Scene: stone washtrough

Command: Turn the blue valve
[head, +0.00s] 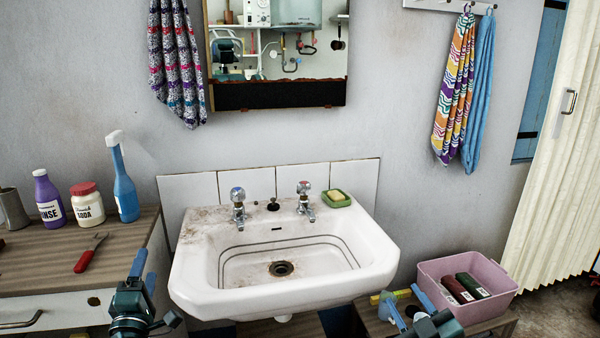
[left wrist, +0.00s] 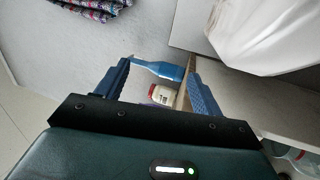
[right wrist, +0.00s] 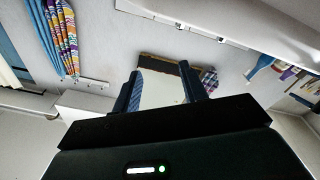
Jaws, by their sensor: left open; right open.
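I cannot make out a blue valve directly in front of me. The mirror (head: 279,45) reflects a white boiler, pipes and small coloured fittings, one of them bluish, too small to tell. My left gripper (head: 143,272) is open and empty, in front of the sink's left side. My right gripper (head: 407,302) is open and empty, at the sink's front right. The fingers also show in the left wrist view (left wrist: 158,68) and right wrist view (right wrist: 160,74).
The left counter (head: 35,265) holds a blue spray bottle (head: 124,186), a purple bottle (head: 47,200), a soda jar (head: 87,206) and red-handled pliers (head: 86,258). A pink bin (head: 505,284) stands at lower right. Towels hang on the wall.

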